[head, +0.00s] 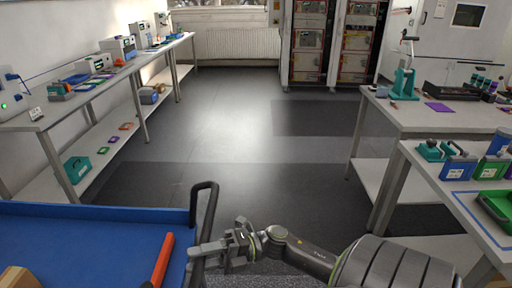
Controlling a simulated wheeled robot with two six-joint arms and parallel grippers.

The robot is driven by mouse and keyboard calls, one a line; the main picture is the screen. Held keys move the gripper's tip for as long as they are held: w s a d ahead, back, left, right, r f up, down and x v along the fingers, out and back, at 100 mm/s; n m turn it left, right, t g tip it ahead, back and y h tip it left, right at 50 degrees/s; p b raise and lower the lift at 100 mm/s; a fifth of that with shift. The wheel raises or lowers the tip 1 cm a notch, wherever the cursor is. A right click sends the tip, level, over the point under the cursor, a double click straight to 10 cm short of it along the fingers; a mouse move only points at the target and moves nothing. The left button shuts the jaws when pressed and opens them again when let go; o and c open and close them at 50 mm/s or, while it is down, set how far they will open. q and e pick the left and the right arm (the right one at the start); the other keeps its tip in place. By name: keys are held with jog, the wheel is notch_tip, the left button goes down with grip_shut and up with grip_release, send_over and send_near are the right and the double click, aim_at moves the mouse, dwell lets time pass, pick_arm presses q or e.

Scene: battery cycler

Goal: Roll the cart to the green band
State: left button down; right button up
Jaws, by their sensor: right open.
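The cart has a blue top (95,243) with a raised rim and fills the lower left of the head view. Its dark looped handle (213,200) stands at the cart's right edge. My right gripper (196,256) reaches in from the right and is open, with its fingers at the lower part of the handle. I cannot tell whether they touch it. My left gripper is out of view. No green band can be made out on the visible floor.
An orange-red bar (161,262) and a wooden block (17,278) lie on the cart. Benches stand along the left wall (110,85) and at the right (440,120). Equipment racks (333,40) stand at the back. The grey floor (225,125) between the benches is clear.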

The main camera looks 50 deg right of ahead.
jog(key=b+v, duration=0.2)
jog(key=v, duration=1.3)
jog(key=shift+d+f+b, duration=0.15)
jog(key=shift+f+b, duration=0.1)
jog(key=shift+b, duration=0.1)
jog(key=shift+s, duration=0.15)
